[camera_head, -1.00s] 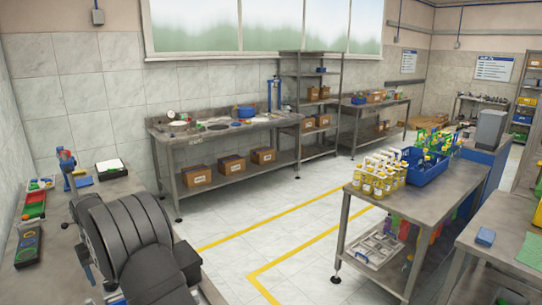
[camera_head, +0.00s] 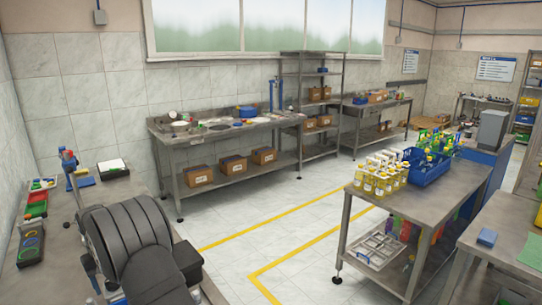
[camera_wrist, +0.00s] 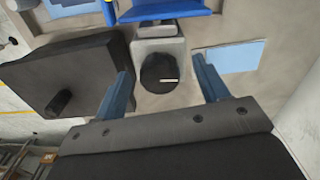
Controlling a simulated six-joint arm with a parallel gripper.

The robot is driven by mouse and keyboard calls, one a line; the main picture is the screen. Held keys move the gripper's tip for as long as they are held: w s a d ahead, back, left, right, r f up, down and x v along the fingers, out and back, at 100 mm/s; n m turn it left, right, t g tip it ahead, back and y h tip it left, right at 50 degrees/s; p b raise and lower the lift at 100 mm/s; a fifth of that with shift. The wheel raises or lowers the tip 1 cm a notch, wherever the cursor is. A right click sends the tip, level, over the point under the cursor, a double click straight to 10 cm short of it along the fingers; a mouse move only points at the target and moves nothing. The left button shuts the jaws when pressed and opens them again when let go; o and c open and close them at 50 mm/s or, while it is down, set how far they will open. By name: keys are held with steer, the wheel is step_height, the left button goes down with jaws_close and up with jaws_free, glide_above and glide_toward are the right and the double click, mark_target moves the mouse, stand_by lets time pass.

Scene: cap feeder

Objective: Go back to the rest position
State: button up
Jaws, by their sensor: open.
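My gripper (camera_wrist: 166,88) shows in the wrist view with its two blue fingers spread wide apart and nothing between them. Beyond the fingers is a grey block with a round black top (camera_wrist: 159,73), which appears apart from the fingers. In the head view only the dark bulk of my own arm shows at the lower left; the gripper is not seen there.
A black box-like part (camera_wrist: 75,72) lies left of the fingers and a light blue pad (camera_wrist: 229,56) to the right. The head view shows a steel table with yellow bottles (camera_head: 378,182) and a blue crate (camera_head: 427,172). Yellow-lined floor (camera_head: 225,255) between the tables is clear.

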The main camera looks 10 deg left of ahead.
steer(key=n, duration=0.3)
steer(key=m, duration=0.4)
steer(key=shift+m, duration=0.3)
steer(key=m, duration=0.4)
steer(key=shift+m, duration=0.4)
steer(key=shift+n, duration=2.2)
steer(key=shift+o, duration=0.2)
